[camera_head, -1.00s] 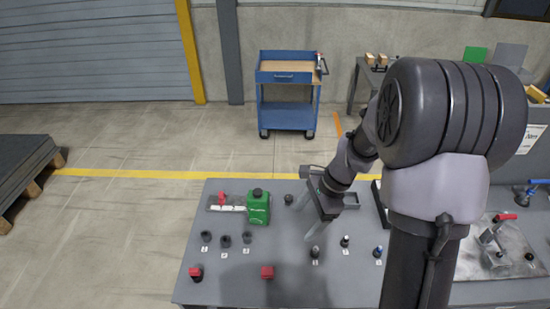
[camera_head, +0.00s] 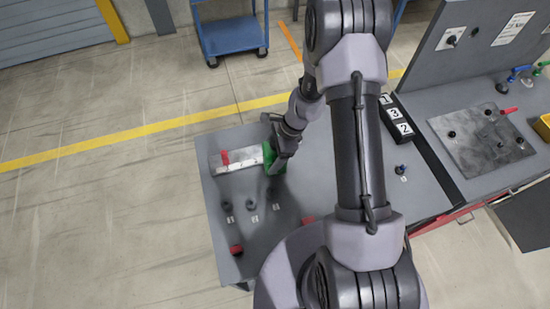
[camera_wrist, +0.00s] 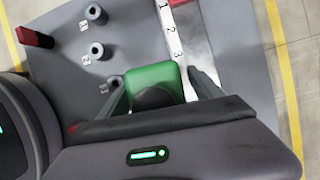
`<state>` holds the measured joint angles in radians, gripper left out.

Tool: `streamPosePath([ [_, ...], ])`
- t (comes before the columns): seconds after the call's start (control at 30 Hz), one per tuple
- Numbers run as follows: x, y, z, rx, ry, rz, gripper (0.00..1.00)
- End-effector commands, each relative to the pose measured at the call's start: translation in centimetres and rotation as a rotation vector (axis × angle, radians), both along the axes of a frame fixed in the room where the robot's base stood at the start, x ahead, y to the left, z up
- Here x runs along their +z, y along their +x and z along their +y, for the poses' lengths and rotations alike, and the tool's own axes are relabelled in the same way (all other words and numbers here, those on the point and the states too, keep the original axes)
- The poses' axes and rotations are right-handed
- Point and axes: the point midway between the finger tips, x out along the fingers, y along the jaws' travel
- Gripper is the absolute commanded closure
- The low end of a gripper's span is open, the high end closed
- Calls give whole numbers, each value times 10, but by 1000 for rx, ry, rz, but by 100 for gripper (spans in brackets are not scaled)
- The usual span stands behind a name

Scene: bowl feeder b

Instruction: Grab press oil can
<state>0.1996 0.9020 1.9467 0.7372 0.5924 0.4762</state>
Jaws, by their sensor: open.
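The press oil can is a green can with a dark cap. In the wrist view the green can (camera_wrist: 157,80) stands between the two fingers of my gripper (camera_wrist: 160,90), one finger on each side. My gripper is open, and a narrow gap seems to show beside the can. In the head view the can (camera_head: 272,160) is partly hidden behind my gripper (camera_head: 278,160), at the back of the grey table. The can's lower part and its contact with the table are hidden.
A light numbered strip (camera_head: 237,165) with a red piece (camera_head: 225,157) lies left of the can. Several dark numbered cylinders (camera_head: 252,204) stand in front, with a red block (camera_head: 236,250) nearer the table edge. A black numbered rack (camera_head: 396,118) and a metal plate (camera_head: 483,138) are right.

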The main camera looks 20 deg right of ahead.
Motion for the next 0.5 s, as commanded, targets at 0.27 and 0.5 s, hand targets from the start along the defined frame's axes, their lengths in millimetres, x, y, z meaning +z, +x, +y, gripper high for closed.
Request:
streamPosePath([
  [0.27, 0, 0, 0, 0, 0, 0, 42],
  [0.5, 0, 0, 0, 1, 0, 0, 89],
])
